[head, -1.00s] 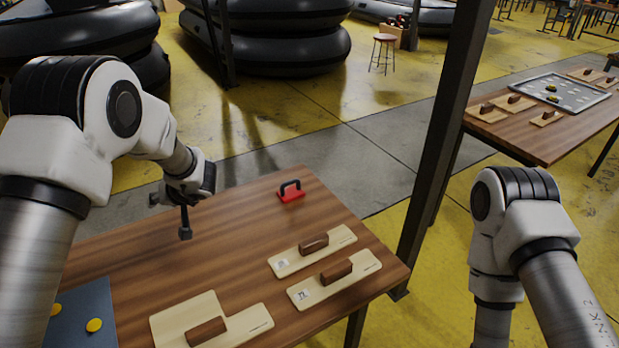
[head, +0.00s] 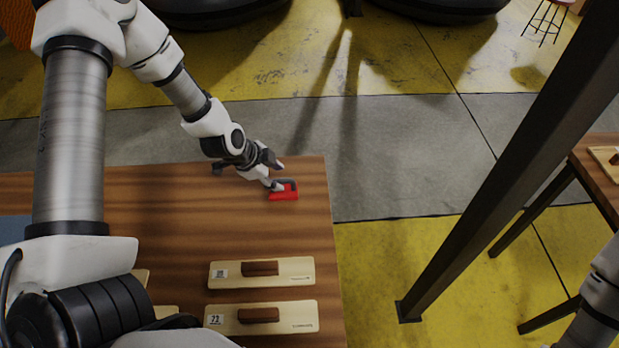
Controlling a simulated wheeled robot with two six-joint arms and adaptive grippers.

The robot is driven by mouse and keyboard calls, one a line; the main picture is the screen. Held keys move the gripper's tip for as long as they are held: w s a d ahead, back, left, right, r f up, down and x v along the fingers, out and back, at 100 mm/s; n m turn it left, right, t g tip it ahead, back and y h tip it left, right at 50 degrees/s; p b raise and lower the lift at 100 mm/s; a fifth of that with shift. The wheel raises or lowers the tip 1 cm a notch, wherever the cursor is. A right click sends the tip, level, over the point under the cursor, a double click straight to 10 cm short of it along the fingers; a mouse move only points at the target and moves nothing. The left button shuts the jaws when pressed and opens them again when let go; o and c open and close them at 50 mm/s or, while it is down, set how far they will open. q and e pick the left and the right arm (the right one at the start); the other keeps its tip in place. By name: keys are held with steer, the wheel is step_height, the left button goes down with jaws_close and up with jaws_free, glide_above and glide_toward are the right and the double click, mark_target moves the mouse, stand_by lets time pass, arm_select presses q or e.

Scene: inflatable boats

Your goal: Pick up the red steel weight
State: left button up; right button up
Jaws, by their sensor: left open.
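The red steel weight (head: 285,194) is a small red block with a dark handle. It rests on the wooden table (head: 170,220) near the far right corner. My left gripper (head: 275,178) is open and right at the weight, with its fingers by the handle. One finger partly hides the handle. I cannot tell whether the fingers touch it. My right gripper is out of view; only part of my right arm shows at the lower right edge.
Two wooden boards with brown grips, the farther board (head: 290,271) and the nearer board (head: 290,316), lie in front of the weight. A dark post (head: 500,180) stands right of the table. Another table (head: 600,170) is at the right. Boats lie behind.

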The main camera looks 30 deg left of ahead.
mark_target(281, 180)
arm_select(q)
steer(key=shift+a+r, duration=0.15)
steer(key=shift+r, duration=0.05)
steer(key=shift+s+a+f+n, duration=0.1)
steer(key=shift+s+a+n, duration=0.2)
steer(key=shift+s+a, duration=0.35)
steer(key=shift+w+a+f+b, duration=0.15)
steer(key=shift+f+b, duration=0.45)
steer(key=shift+b, duration=0.1)
steer(key=w+f, duration=0.1)
steer(key=w+d+f, duration=0.1)
steer(key=w+f+b, duration=0.1)
steer(key=f, duration=0.1)
steer(key=shift+w+d, duration=0.3)
steer(key=shift+d, duration=0.05)
steer(key=shift+w+f, duration=0.1)
steer(key=shift+f, duration=0.25)
jaws_close()
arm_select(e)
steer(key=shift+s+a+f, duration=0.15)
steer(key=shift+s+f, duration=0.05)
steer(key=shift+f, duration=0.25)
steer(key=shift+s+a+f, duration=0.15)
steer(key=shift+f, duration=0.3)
